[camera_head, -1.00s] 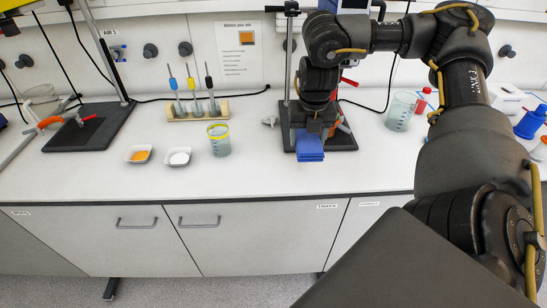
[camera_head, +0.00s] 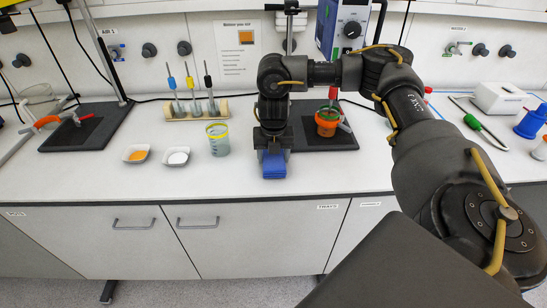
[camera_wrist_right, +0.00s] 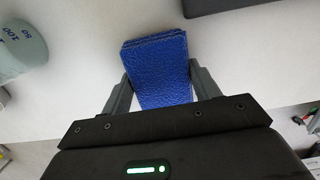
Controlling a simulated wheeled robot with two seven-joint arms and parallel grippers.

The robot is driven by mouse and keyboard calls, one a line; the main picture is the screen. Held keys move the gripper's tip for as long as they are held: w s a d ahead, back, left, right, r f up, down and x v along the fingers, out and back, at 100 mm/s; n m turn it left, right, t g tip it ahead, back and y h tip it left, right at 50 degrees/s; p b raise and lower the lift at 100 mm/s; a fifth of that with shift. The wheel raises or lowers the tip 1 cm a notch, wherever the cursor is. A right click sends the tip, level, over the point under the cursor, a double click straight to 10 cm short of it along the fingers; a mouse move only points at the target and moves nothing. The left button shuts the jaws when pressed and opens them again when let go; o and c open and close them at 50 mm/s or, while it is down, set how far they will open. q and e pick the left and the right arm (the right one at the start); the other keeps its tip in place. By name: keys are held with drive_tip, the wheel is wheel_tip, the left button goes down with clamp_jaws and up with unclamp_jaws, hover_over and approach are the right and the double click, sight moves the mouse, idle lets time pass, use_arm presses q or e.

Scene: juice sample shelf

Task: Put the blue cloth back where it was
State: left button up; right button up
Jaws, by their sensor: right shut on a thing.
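The blue cloth (camera_head: 274,165) is a folded, textured pad held by my right gripper (camera_head: 272,153), low at the bench surface. In the right wrist view the cloth (camera_wrist_right: 158,72) sits between the two grey fingers of the gripper (camera_wrist_right: 157,88), which press on its sides. Whether the cloth touches the bench cannot be told. Its upper end in the head view is hidden by the gripper. My left gripper is not in view.
A beaker with a yellow rim (camera_head: 218,139) stands just left of the cloth. Two white dishes (camera_head: 137,153) (camera_head: 176,156) lie further left. The bench front (camera_head: 230,185) is clear.

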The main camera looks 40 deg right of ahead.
sight(274, 159)
drive_tip(key=shift+f, duration=0.3)
drive_tip(key=o, duration=1)
drive_tip(key=shift+f, duration=0.15)
drive_tip(key=r, duration=0.8)
drive_tip(key=s+a+r+p, duration=0.1)
drive_tip(key=r, duration=0.3)
drive_tip(key=shift+r, duration=0.2)
drive_tip(key=shift+d, duration=0.1)
